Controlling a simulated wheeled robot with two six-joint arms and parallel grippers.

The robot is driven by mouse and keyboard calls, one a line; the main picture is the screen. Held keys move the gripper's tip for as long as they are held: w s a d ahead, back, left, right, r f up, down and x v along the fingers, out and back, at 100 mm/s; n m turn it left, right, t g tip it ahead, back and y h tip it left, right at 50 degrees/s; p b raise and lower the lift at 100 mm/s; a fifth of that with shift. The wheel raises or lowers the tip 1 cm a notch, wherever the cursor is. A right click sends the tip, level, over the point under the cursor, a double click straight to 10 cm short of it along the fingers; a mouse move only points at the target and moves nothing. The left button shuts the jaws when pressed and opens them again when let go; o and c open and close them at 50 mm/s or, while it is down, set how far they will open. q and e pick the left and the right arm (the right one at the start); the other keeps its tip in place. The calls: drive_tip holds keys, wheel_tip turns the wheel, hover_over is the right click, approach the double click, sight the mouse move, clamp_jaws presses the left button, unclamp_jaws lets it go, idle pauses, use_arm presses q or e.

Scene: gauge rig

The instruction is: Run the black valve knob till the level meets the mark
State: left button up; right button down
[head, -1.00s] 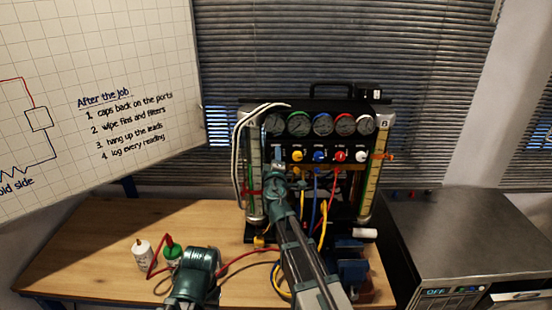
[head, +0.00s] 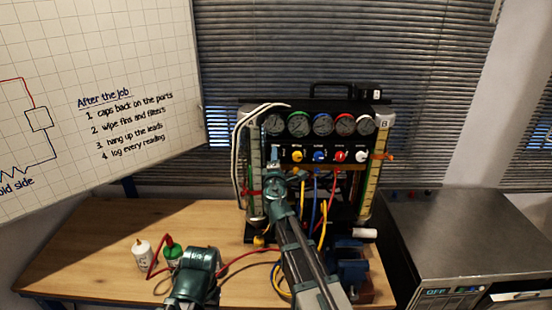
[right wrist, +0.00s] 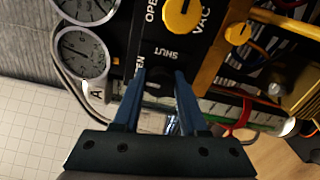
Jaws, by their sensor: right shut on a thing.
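My right gripper (right wrist: 158,85) is shut on the black valve knob (right wrist: 158,74) in the right wrist view. The knob sits on the dark panel beside the words OPEN and SHUT, and the fingers hide much of it. In the head view my right arm reaches up to the panel's left side, and its wrist (head: 280,190) covers the knob. The left sight tube (head: 256,160), labelled A in the right wrist view, carries a red mark (right wrist: 240,118). The liquid level in it is too small to read surely.
Gauges (head: 322,124) line the panel above white, yellow, blue and red knobs. The right tube (head: 370,185) has an orange clip (head: 384,156). Hoses hang in front. Two bottles (head: 142,255) stand on the bench (head: 90,245), whose left part is clear. A metal cabinet (head: 470,235) stands right.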

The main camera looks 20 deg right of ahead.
drive_tip(key=shift+c, duration=2.2)
unclamp_jaws()
drive_tip(key=shift+a, duration=0.1)
drive_tip(key=shift+s, duration=0.1)
drive_tip(key=v, duration=1.3)
drive_tip(key=shift+s, duration=0.25)
